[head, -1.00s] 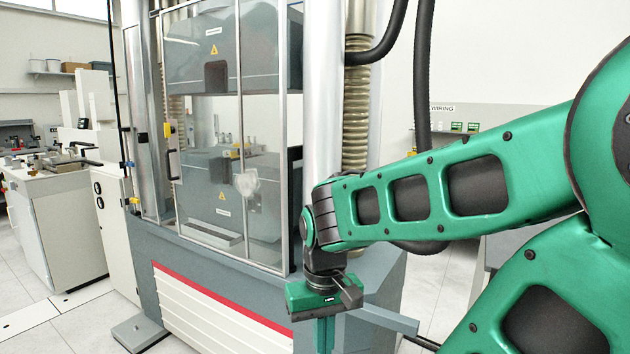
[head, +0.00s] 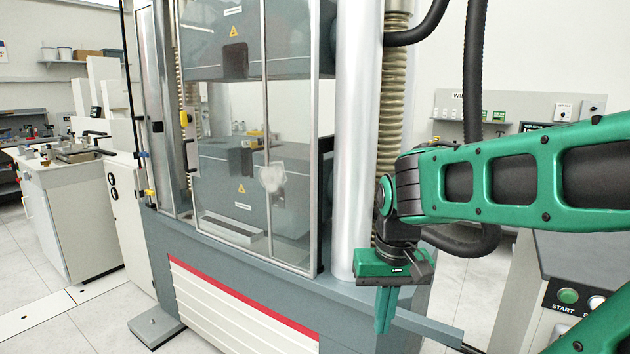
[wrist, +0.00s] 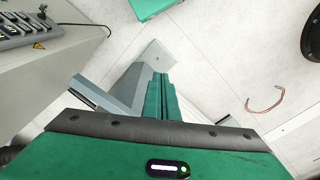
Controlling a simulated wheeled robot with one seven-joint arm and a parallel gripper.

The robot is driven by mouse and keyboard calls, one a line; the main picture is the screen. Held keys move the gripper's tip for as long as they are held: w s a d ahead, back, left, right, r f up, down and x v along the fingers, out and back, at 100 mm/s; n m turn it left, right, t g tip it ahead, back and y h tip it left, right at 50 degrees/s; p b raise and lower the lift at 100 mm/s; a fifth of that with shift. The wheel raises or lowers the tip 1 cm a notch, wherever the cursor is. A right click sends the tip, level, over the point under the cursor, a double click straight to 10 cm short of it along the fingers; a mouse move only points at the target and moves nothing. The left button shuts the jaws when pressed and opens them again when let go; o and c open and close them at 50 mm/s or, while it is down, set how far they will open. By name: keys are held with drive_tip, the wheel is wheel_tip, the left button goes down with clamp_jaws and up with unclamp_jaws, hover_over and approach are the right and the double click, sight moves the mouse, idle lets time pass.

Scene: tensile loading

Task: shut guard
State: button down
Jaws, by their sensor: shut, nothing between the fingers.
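The guard (head: 225,130) is a set of clear framed panels across the front of the grey testing machine. Its panels span the front from near the left column to the right column, and a dark upright handle (head: 190,172) shows near the left edge. I cannot tell whether the guard is fully shut. My gripper (head: 384,325) points down in front of the machine's right side, to the right of the guard and apart from it. Its green fingers are together and empty; they also show in the wrist view (wrist: 160,95).
The machine's base (head: 245,270) juts out below the guard. A bright metal column (head: 357,140) stands between guard and arm. A panel with a green START button (head: 568,296) is at lower right. A white cabinet (head: 70,210) stands left. The floor in front is open.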

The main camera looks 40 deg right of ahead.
drive_tip(key=w+d+r+m+t+h, duration=0.1)
drive_tip(key=w+d+r+m+t, duration=0.35)
drive_tip(key=w+r, duration=0.8)
drive_tip(key=w+d+r+m+t+h, duration=0.1)
drive_tip(key=w+d+r+t, duration=0.1)
drive_tip(key=w+d+r, duration=0.8)
drive_tip(key=w+a+f, duration=0.1)
drive_tip(key=w+f, duration=0.1)
drive_tip(key=w, duration=0.4)
drive_tip(key=w+a+f, duration=0.1)
drive_tip(key=w+f, duration=0.1)
drive_tip(key=w, duration=0.3)
drive_tip(key=shift+w+a+f, duration=0.35)
drive_tip(key=shift+w+a, duration=0.05)
